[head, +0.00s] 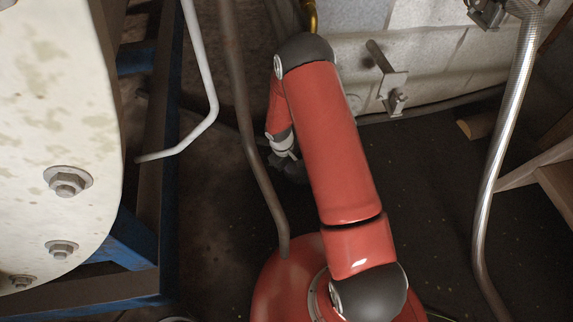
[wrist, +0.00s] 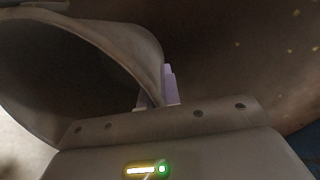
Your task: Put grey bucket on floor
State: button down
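The grey bucket (wrist: 135,42) fills the upper left of the wrist view, with its curved wall and open mouth close to the camera. My gripper (wrist: 157,92) has its pale fingers on either side of the bucket's wall near the rim, one inside and one outside, and appears shut on it. In the head view my red arm reaches away and down.
Dark speckled floor (head: 425,190) lies open right of my arm. A brown pipe (head: 252,130) and a bent white rod (head: 207,85) stand to the left, beside a blue frame (head: 130,245) and bolted pale plate (head: 60,110). A silver pipe (head: 505,130) stands right.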

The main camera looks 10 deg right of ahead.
jog(key=shift+f, duration=0.25)
jog(key=c, duration=1.6)
grip_release()
